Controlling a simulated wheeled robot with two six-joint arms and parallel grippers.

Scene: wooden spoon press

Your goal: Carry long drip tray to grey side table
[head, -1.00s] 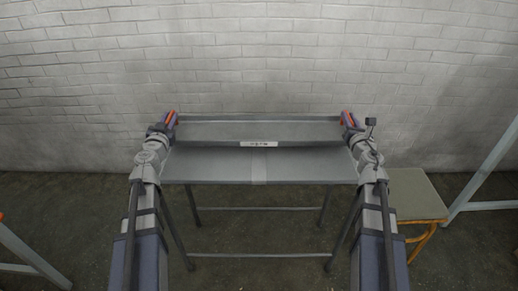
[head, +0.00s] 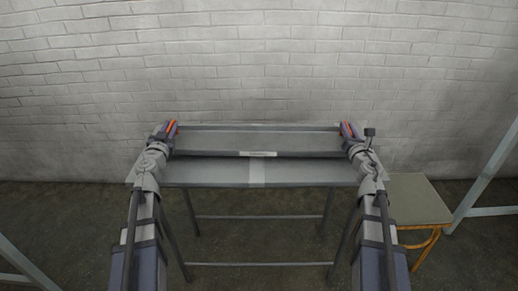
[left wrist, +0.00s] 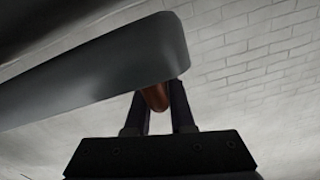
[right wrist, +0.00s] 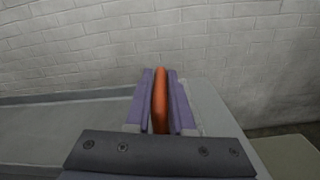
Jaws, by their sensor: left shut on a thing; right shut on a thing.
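The long drip tray (head: 215,143) is a grey, shallow, wide tray with a small white label on its front lip, in the head view. It spans between my two grippers, roughly level. My left gripper (head: 170,128) is shut on the orange handle at its left end; the left wrist view shows the tray end (left wrist: 110,65) and the handle (left wrist: 155,97) between the fingers. My right gripper (head: 347,130) is shut on the right orange handle (right wrist: 160,100). The grey side table (head: 205,174) is below the tray, its front part showing. I cannot tell whether they touch.
A stool with a grey seat (head: 415,198) and orange legs stands to the right of the table. A pale frame (head: 484,182) rises at the right edge. A white brick wall (head: 255,60) is close behind the table. Dark floor shows around the table legs.

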